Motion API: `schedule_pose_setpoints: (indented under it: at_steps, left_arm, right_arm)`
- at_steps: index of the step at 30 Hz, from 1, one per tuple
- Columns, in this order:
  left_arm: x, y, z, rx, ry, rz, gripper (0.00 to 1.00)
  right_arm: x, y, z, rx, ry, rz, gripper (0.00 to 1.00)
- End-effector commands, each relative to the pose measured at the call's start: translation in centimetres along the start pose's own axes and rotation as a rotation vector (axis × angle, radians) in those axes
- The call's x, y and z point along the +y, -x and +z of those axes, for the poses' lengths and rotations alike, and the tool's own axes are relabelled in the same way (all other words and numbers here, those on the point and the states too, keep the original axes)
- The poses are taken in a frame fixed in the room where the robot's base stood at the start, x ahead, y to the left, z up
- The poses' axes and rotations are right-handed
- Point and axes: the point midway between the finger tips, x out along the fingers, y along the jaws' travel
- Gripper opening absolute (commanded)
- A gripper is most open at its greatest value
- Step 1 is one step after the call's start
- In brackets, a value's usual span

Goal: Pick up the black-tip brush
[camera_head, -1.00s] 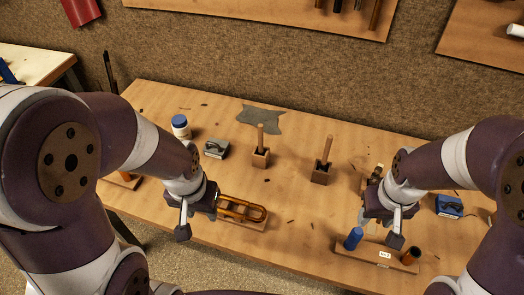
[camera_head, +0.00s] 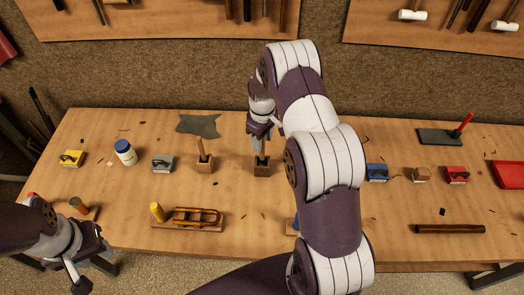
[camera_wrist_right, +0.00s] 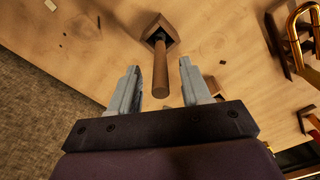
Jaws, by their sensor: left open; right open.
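The brush (camera_wrist_right: 160,72) has a plain wooden handle and stands in a small wooden block (camera_head: 262,171). A dark part shows at its base in the right wrist view. My right gripper (camera_head: 260,148) is above this block, pointing down. In the right wrist view, my right gripper (camera_wrist_right: 159,72) is open, with the handle between its fingers and gaps on both sides. A second brush (camera_head: 201,147) stands in another block to the left; its tip is hidden. My left gripper (camera_head: 91,264) is open and empty at the front left of the table.
A white jar with a blue lid (camera_head: 125,153) and a grey block (camera_head: 163,163) stand left of the brushes. Blue (camera_head: 377,173) and red (camera_head: 457,174) blocks lie right. My right arm covers the table's middle.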

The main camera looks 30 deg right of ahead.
Motion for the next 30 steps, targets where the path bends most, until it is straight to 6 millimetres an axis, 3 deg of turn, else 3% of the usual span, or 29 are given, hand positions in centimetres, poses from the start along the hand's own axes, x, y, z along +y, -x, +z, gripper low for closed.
schedule_pose_setpoints:
  at_steps: [1, 5, 11, 16, 26, 30]
  left_arm:
    - [0.0, 1.0, -0.1, 0.001, 0.0, 0.0, 0.43]
    - [0.0, 1.2, -0.1, 0.0, 0.0, 0.0, 0.43]
    - [0.0, 1.0, -0.1, 0.0, 0.0, 0.0, 0.43]
    - [0.0, 1.0, -0.1, 0.0, 0.0, 0.0, 0.43]
    - [0.0, 0.8, -0.1, 0.0, 0.0, 0.0, 0.43]
    - [0.0, -0.2, 0.0, 0.0, 0.0, 0.0, 0.43]
  right_arm:
    - [-0.1, -0.4, 0.0, -0.002, 0.0, -0.002, 0.47]
    - [-0.1, -2.2, 0.0, 0.0, 0.0, 0.0, 0.47]
    - [0.0, -2.5, -0.1, 0.002, 0.0, 0.001, 0.47]
    - [0.0, -2.5, -0.1, 0.002, 0.0, 0.001, 0.0]
    - [0.0, -2.1, -0.1, 0.003, 0.0, 0.002, 0.0]
    - [0.1, 0.4, -0.2, 0.008, 0.0, 0.006, 0.0]
